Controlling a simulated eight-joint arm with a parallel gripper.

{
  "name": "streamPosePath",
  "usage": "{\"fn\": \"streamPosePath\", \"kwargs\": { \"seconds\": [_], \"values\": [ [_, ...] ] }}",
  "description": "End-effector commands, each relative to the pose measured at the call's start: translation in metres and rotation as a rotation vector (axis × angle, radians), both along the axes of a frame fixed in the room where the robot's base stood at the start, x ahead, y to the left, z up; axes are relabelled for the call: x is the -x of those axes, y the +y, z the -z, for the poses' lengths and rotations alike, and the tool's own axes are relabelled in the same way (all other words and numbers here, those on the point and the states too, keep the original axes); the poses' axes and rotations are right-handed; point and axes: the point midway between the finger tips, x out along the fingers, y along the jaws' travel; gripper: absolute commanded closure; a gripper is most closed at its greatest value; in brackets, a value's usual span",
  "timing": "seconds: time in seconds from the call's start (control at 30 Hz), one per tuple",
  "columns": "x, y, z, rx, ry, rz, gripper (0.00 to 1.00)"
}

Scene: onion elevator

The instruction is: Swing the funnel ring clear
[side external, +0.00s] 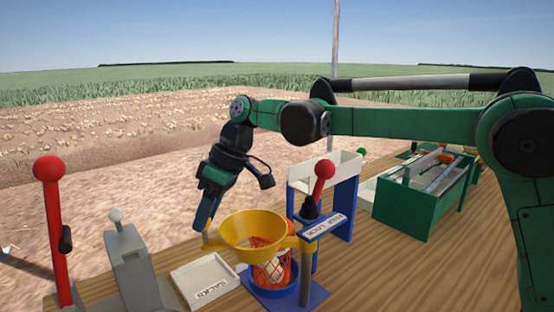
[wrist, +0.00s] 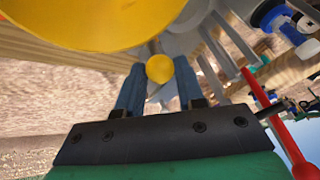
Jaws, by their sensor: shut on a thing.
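The funnel ring (side external: 252,229) is a yellow bowl on a yellow side arm fixed to a dark post (side external: 305,272). It sits over an orange net sack (side external: 270,272) standing in a round blue base (side external: 272,291). My gripper (side external: 204,228) reaches down to the funnel's left side. In the wrist view the funnel (wrist: 75,22) fills the upper left, and its round yellow knob (wrist: 159,69) is between my two fingertips. My gripper is shut on that knob. The sack is partly hidden by the funnel.
A white tray marked SACKS (side external: 207,282) lies left of the blue base. A red-balled lever (side external: 52,225) and a grey lever box (side external: 136,262) stand at the left. A green machine (side external: 425,203) is farther right.

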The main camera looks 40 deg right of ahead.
Motion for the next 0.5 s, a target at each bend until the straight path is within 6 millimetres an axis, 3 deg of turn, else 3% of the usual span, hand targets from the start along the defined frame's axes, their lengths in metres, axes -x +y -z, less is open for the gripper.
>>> {"fn": "streamPosePath", "kwargs": {
  "seconds": [0.2, 0.5],
  "values": [
    [0.028, 0.018, 0.0, -0.002, 0.0, -0.201, 1.0],
    [0.061, 0.029, 0.0, -0.002, -0.001, -0.423, 1.0]
  ]
}}
